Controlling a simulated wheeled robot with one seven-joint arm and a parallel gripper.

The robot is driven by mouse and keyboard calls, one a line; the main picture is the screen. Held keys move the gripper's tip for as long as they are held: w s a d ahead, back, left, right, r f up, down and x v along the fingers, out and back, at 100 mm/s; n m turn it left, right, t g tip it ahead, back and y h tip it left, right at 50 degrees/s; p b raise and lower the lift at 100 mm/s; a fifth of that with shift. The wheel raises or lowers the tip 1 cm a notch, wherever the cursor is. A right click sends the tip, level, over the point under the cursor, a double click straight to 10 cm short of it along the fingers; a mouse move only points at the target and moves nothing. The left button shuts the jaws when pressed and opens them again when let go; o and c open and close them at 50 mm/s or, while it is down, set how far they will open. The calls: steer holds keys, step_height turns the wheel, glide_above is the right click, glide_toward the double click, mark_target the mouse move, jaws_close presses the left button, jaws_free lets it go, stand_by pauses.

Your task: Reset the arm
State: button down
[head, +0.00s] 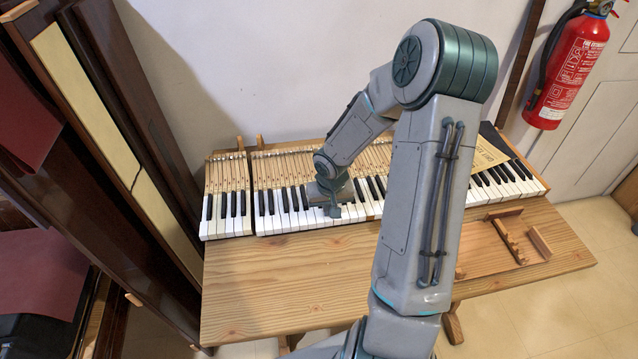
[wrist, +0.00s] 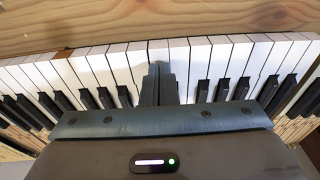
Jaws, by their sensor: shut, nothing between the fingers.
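My gripper (head: 334,209) is over the white keys of the piano keyboard (head: 280,218), left of the middle of the key row. In the wrist view my gripper (wrist: 159,70) has its two fingers together with nothing between them. The fingertips overlap white keys near their wooden-table end; I cannot tell whether they touch the keys. The keyboard (wrist: 210,55) spans the wrist view, with black keys on both sides of the fingers. My arm crosses the head view and hides part of the keys.
A wooden table (head: 260,280) holds the keyboard. Small wooden parts (head: 508,240) lie on its right side. A yellow-and-black board (head: 480,150) lies on the keys' back. A fire extinguisher (head: 568,70) hangs on the right wall. A tall dark wooden panel (head: 110,130) stands at left.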

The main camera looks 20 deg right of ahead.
step_height(320, 180, up, 8)
steer(key=p, duration=0.5)
steer(key=shift+f+p, duration=0.15)
steer(key=shift+p, duration=0.25)
stand_by(0.8)
